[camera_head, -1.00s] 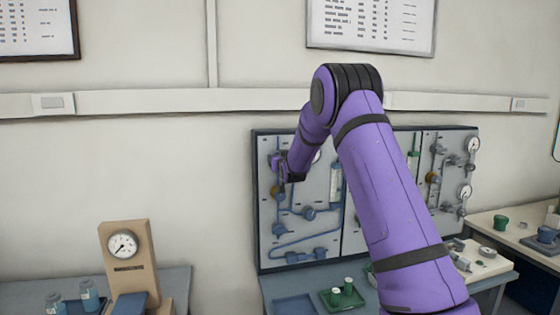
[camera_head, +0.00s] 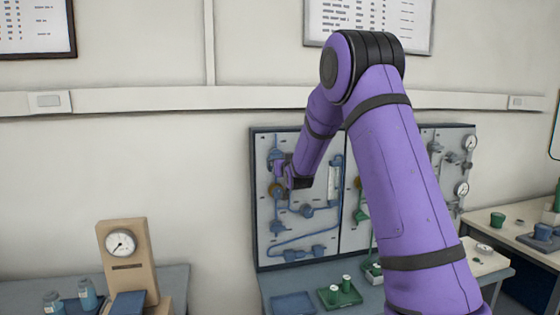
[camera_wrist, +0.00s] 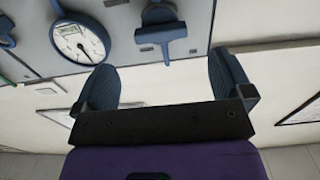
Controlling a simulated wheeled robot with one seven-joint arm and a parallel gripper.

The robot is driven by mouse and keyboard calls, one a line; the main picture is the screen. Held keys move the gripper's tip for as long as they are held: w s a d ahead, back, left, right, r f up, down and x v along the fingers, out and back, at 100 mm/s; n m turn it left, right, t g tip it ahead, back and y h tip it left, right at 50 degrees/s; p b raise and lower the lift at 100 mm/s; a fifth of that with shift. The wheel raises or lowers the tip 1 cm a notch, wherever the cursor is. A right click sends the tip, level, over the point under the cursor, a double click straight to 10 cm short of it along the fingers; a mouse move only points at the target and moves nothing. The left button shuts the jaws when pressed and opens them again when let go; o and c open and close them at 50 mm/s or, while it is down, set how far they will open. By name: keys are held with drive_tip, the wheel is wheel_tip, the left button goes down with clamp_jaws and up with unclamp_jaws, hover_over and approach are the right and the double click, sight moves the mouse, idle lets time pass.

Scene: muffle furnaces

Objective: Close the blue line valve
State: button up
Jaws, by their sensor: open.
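The blue line runs as blue pipes (camera_head: 305,241) over the left part of a grey wall panel (camera_head: 262,205). In the wrist view a blue valve with a T-shaped handle (camera_wrist: 161,34) is on the panel, beyond the gap between my fingers. My gripper (camera_wrist: 166,78) is open and empty, with a finger on each side; the handle looks clear of both. In the head view my gripper (camera_head: 281,177) is by the panel's upper left, and my wrist hides part of the fittings there.
A round blue-rimmed gauge (camera_wrist: 80,40) sits beside the valve, close to the left finger in the wrist view. My arm covers the panel's middle.

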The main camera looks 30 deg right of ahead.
drive_tip(key=shift+v, duration=1.4)
drive_tip(key=s+a+r+g+y, duration=0.1)
drive_tip(key=s+a+r+g, duration=0.1)
drive_tip(key=s+a+r, duration=0.3)
drive_tip(key=s+a+n+g+y, duration=0.1)
drive_tip(key=s+a+g, duration=0.15)
drive_tip(key=s, duration=0.55)
drive_tip(key=s+a+r+g+y, duration=0.1)
drive_tip(key=s+a+r, duration=0.25)
drive_tip(key=s, duration=0.25)
drive_tip(key=s+a+f+g, duration=0.1)
drive_tip(key=s+a+g, duration=0.1)
drive_tip(key=s, duration=0.7)
drive_tip(key=s+a+f+n+g+y, duration=0.1)
drive_tip(key=s+a+f+g, duration=0.1)
drive_tip(key=s, duration=0.8)
drive_tip(key=s+a+f+n+g+y, duration=0.1)
drive_tip(key=s+a, duration=0.3)
drive_tip(key=s, duration=0.6)
drive_tip(key=shift+s+a+f+g, duration=0.2)
drive_tip(key=shift+f+g, duration=0.2)
drive_tip(key=shift+g, duration=0.45)
drive_tip(key=shift+w, duration=0.15)
